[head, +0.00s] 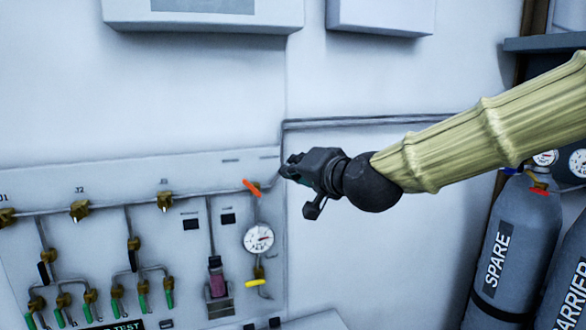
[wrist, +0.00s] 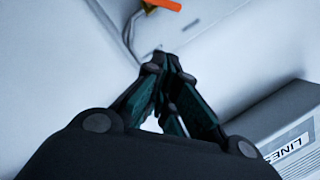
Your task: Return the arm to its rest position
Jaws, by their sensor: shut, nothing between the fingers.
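My gripper (head: 288,168) is at the middle of the head view, at the end of my arm, which reaches in from the right. It is near the right end of the wall panel, just right of an orange valve handle (head: 252,187). In the wrist view my gripper (wrist: 160,58) has its fingers together, with nothing between them. The orange handle also shows at the top of the wrist view (wrist: 163,5), apart from the fingertips. I cannot tell how far the fingertips are from the wall.
The panel (head: 120,172) carries brass valves, a round gauge (head: 258,238) and a yellow handle (head: 255,283). A grey cylinder marked SPARE (head: 510,255) stands at the right, below my arm. Wall boxes (head: 380,15) hang above. A box marked LINES (wrist: 285,125) shows in the wrist view.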

